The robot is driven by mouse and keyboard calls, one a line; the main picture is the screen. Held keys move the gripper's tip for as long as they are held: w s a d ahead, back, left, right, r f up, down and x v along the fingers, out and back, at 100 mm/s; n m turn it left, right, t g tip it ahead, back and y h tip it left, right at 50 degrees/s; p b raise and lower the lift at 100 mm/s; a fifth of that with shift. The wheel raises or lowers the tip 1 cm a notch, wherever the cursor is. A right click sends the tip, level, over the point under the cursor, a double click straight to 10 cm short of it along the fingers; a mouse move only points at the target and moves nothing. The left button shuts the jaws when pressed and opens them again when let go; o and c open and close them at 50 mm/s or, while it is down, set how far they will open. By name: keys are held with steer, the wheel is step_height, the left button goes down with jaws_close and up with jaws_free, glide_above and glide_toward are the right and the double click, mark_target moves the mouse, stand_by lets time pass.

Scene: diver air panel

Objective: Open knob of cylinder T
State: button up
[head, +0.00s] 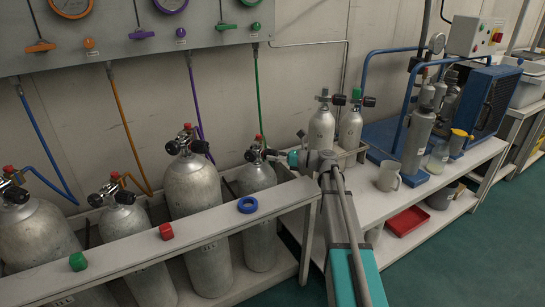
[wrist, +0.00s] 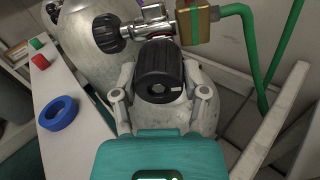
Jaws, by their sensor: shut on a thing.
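The cylinder with the green hose (head: 257,180) stands upright at the right end of the rack. Its label is hidden, so I cannot read a T on it. A second black knob (wrist: 107,33) sits on the valve to the left. A brass block (wrist: 196,22) joins the green hose (wrist: 248,45).
Other cylinders (head: 198,190) stand to the left. A white rail (head: 150,240) runs in front, with a blue ring (head: 247,205), a red cap (head: 166,231) and a green cap (head: 78,262). Two small cylinders (head: 321,128) and a mug (head: 388,176) are on the right bench.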

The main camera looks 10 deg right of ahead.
steer(key=shift+s+n, duration=0.1)
steer(key=shift+n, duration=0.4)
steer(key=shift+d+n, duration=0.1)
steer(key=shift+n, duration=0.5)
steer(key=n, duration=0.7)
steer(key=shift+s+n+h+p, duration=0.1)
steer(key=shift+n+h+p, duration=0.2)
steer(key=shift+p, duration=0.05)
steer(key=n, duration=0.3)
steer(key=shift+n, duration=0.3)
steer(key=n, duration=1.3)
steer(key=shift+n+t, duration=0.3)
